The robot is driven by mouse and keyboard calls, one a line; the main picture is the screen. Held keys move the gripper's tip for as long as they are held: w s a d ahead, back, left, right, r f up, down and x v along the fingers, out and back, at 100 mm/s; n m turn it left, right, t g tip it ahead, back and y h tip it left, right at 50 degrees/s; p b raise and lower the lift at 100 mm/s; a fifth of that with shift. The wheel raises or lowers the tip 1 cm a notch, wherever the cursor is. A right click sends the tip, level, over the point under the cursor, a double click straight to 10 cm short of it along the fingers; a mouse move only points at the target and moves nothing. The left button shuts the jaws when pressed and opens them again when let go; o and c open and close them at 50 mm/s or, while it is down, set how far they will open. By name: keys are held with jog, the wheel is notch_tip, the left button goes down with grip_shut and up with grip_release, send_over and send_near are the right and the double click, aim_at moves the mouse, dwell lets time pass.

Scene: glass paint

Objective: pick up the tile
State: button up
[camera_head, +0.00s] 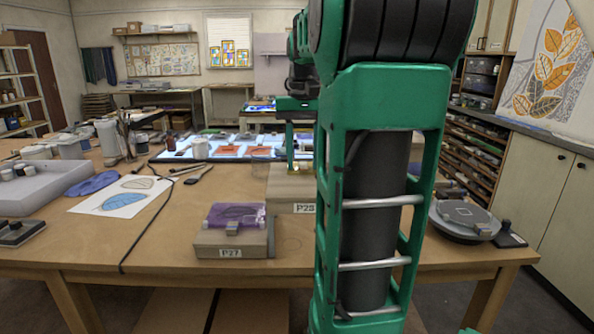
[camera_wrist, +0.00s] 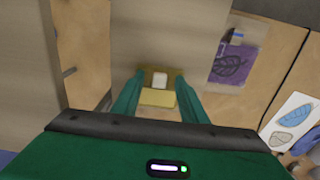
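A small amber-yellow piece with a pale square on top (camera_wrist: 160,94), which looks like the tile, sits between my fingertips in the wrist view. In the head view it shows as a yellow patch (camera_head: 300,168) on top of the P28 block (camera_head: 283,190). My gripper (camera_wrist: 159,85) comes down from above with one green finger on each side of it. The fingers are close to its edges; whether they touch is not clear. A purple leaf-pattern tile (camera_head: 235,214) lies on the P27 block (camera_head: 232,243); it also shows in the wrist view (camera_wrist: 232,62).
A round grey turntable (camera_head: 465,218) is at the right. A lit panel with orange pieces (camera_head: 228,149) lies behind. A leaf-drawing sheet (camera_head: 122,196), a blue cloth (camera_head: 92,183) and a pale tray (camera_head: 40,185) are at the left. A dark cable crosses the table. My arm hides the table's middle right.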

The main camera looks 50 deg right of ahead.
aim_at(303, 162)
grip_shut()
jog(key=shift+r, duration=0.15)
jog(key=shift+r, duration=0.2)
notch_tip(303, 162, up, 4)
jog(key=shift+f, duration=0.1)
jog(key=s+a+r, duration=0.4)
jog(key=a+r, duration=0.5)
jog(key=a, duration=0.1)
jog(key=shift+s+a+r, duration=0.25)
jog(key=shift+s+a, duration=0.05)
jog(key=shift+a, duration=0.05)
